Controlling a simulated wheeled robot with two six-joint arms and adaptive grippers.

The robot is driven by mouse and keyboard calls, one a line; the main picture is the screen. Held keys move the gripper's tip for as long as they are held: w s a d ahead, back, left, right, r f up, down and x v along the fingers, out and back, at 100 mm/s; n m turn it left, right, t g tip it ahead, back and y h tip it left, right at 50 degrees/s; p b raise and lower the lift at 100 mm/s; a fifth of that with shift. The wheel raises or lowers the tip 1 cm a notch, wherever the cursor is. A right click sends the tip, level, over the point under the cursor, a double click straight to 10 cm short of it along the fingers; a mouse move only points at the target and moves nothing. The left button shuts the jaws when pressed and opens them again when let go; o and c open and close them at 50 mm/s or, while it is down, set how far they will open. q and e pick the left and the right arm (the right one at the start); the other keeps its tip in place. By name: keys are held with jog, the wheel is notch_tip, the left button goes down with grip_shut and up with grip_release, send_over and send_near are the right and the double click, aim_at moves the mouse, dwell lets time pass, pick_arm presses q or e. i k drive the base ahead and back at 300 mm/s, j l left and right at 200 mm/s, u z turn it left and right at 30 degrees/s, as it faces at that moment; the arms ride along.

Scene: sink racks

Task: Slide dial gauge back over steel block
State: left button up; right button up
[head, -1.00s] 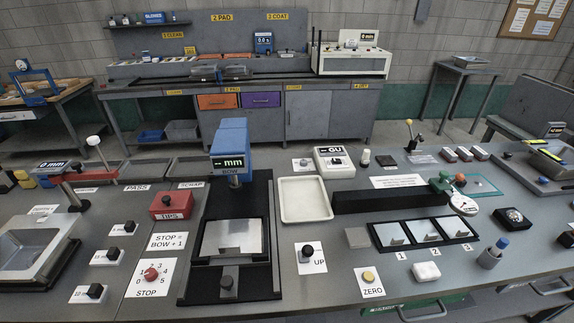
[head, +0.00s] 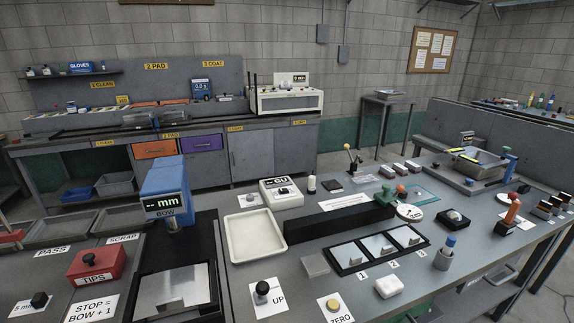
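The dial gauge shows a white round dial (head: 409,212) beside a green body (head: 384,196) at the right end of a long black bar (head: 330,220). A small flat grey block (head: 316,265), which looks like the steel block, lies on the bench in front of the bar's left part. The gauge is well to the right of this block, not above it. Neither of my grippers shows in the head view.
A black tray (head: 341,259) with several shiny plates, numbered 1 to 3, lies between block and gauge. A white tray (head: 255,236) is left of the bar. An UP knob (head: 263,289), a ZERO button (head: 333,305) and a white pad (head: 389,287) are at the front.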

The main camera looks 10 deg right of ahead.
aim_at(410, 213)
jog(key=z, duration=1.3)
